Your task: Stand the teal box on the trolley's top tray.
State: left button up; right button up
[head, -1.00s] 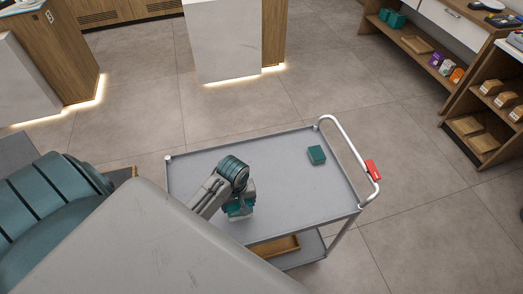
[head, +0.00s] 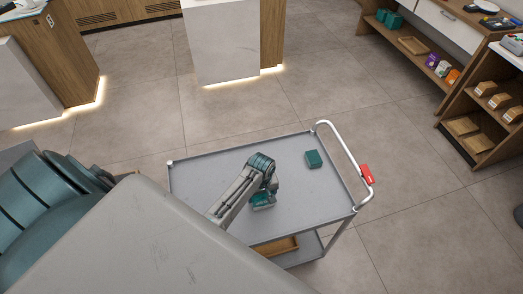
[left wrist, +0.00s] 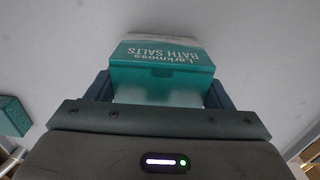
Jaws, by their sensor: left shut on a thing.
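My left gripper (head: 264,191) is shut on a teal box (head: 262,203) over the middle of the trolley's grey top tray (head: 215,168). In the left wrist view the held box (left wrist: 160,72) sits between the fingers, with upside-down lettering "Larkmoss BATH SALTS" and a pale band at its far edge. I cannot tell whether its base touches the tray. A second teal box (head: 313,158) stands apart on the tray, near the handle end; it also shows at the edge of the left wrist view (left wrist: 14,116). My right gripper is not in view.
The trolley has a raised rim, a handle with a red grip (head: 367,174) and a wooden tray (head: 276,247) on its lower shelf. Bare tray surface surrounds the gripper. Shelves at the upper right hold more teal boxes (head: 393,19) and cartons. A white counter (head: 222,42) stands behind.

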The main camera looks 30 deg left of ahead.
pick_arm(q)
jog(key=o, duration=0.8)
jog(key=shift+o, duration=1.1)
notch_tip(320, 180, up, 11)
jog(key=shift+f+b, duration=0.15)
jog(key=shift+b, duration=1)
jog(key=shift+r, duration=0.75)
